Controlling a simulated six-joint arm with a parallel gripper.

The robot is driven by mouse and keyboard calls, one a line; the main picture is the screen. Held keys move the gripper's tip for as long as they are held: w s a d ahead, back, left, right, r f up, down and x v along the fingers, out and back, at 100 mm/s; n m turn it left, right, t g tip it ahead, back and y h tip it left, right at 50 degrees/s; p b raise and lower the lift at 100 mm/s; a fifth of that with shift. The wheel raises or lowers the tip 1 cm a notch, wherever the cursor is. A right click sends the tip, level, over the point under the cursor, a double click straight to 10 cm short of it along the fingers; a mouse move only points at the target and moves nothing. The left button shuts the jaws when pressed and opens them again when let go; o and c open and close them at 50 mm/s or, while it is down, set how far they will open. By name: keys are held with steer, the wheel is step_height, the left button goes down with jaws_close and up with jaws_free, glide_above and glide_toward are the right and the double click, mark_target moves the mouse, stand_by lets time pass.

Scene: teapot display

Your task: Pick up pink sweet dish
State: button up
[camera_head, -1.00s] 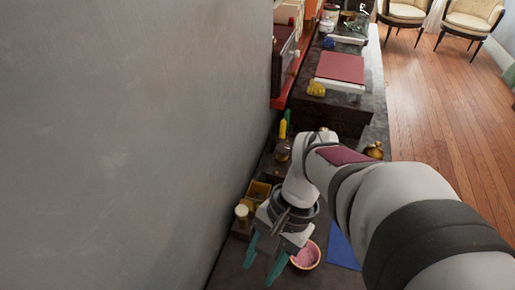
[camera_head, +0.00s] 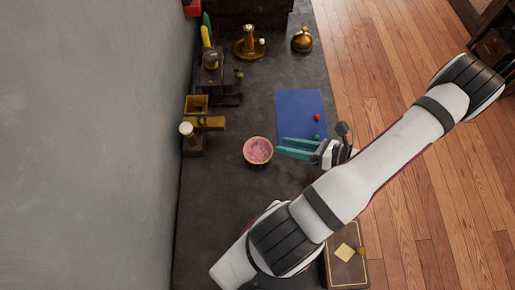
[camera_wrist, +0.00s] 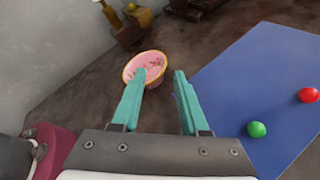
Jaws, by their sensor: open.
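The pink sweet dish (camera_head: 258,150) is a small round bowl with a pink inside and a yellowish rim. It stands upright on the dark table (camera_head: 225,215), left of the blue mat. In the wrist view the dish (camera_wrist: 144,65) lies just beyond the fingertips, mostly ahead of the left finger, whose tip overlaps its near side in the picture. My gripper (camera_head: 278,147) has teal fingers pointing left toward the dish. In the wrist view my gripper (camera_wrist: 160,76) is open, with nothing between its fingers. I cannot tell whether a finger touches the dish.
A blue mat (camera_head: 297,105) with a red ball (camera_head: 317,118) and a green ball (camera_head: 316,137) lies beside my gripper. Wooden stands (camera_head: 205,123) line the wall at left. Brass pieces (camera_head: 249,43) stand at the back. A brown box (camera_head: 345,266) is in front. Table left of the dish is bare.

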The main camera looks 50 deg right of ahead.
mark_target(258, 152)
steer(key=x, duration=0.6)
steer(key=shift+d+f, duration=0.3)
steer(key=shift+f, duration=0.05)
jaws_close()
